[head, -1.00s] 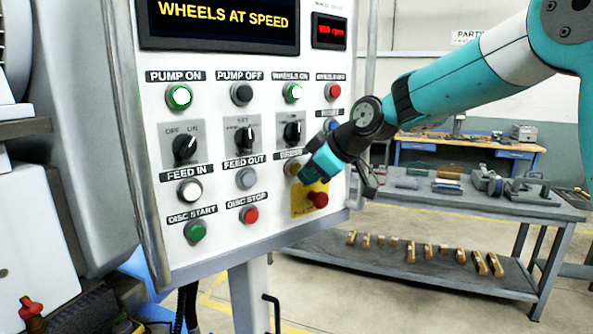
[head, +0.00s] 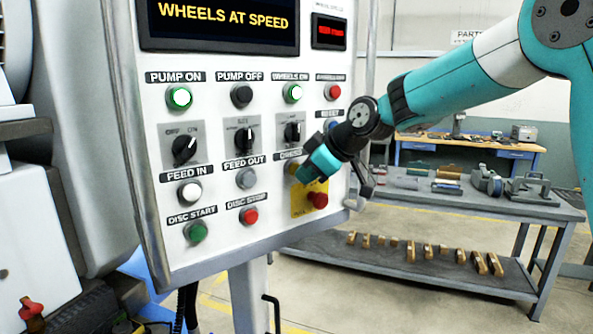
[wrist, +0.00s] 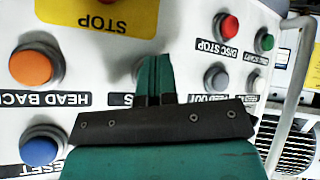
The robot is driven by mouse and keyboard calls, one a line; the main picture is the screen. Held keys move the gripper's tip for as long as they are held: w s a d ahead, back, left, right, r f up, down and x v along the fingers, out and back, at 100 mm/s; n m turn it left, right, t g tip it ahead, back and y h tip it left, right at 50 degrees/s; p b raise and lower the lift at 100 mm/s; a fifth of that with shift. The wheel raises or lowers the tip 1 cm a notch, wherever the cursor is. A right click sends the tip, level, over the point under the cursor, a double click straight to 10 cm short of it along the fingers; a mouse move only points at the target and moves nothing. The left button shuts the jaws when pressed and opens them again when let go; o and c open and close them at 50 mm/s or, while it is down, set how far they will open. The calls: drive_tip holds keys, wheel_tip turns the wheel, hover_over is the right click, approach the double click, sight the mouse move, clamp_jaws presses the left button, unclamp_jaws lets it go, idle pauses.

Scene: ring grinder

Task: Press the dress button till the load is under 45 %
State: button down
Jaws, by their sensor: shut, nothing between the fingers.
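The dress button (head: 291,167) is on the tilted white control panel, under a label partly covered by my gripper. In the head view a small yellowish part of it shows beside the fingers. My gripper (head: 303,176) is shut and empty, with its tip at this button. In the wrist view my gripper (wrist: 156,62) points at the panel and hides most of the button behind it. I cannot tell whether the tip touches or presses it. The display (head: 222,18) reads WHEELS AT SPEED. The small red readout (head: 329,31) is too blurred to read; no load figure is legible.
Close to the gripper are a red stop button (head: 318,200) on a yellow plate, an orange HEAD BACK button (wrist: 32,67) and a blue button (wrist: 41,149). A workbench (head: 450,201) stands behind to the right. Floor between is clear.

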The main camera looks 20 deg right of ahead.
drive_tip(key=shift+w, duration=0.15)
idle(0.5)
drive_tip(key=shift+s+d+b, duration=0.25)
drive_tip(key=shift+s+b, duration=0.35)
drive_tip(key=shift+s, duration=0.25)
drive_tip(key=shift+s+d+b, duration=0.3)
drive_tip(key=shift+s+b, duration=0.1)
drive_tip(key=shift+s, duration=0.4)
drive_tip(key=shift+s+d+b, duration=0.3)
drive_tip(key=shift+s+b, duration=0.15)
drive_tip(key=shift+s, duration=0.3)
drive_tip(key=shift+s+d+b, duration=0.3)
drive_tip(key=shift+s+b, duration=0.1)
drive_tip(key=shift+s, duration=0.4)
drive_tip(key=s+a+f+m+g+b, duration=0.1)
drive_tip(key=s+a+f+g+b, duration=0.1)
drive_tip(key=s+f, duration=0.3)
drive_tip(key=s+a+f+m+g+h+b, duration=0.1)
drive_tip(key=s+f, duration=0.5)
drive_tip(key=s, duration=0.8)
drive_tip(key=s+a+f+m+g+b, duration=0.2)
drive_tip(key=s+f, duration=0.4)
drive_tip(key=s, duration=0.4)
drive_tip(key=shift+a+m+g+h+b, duration=0.35)
drive_tip(key=shift+a+g+b, duration=0.2)
drive_tip(key=shift+g, duration=0.65)
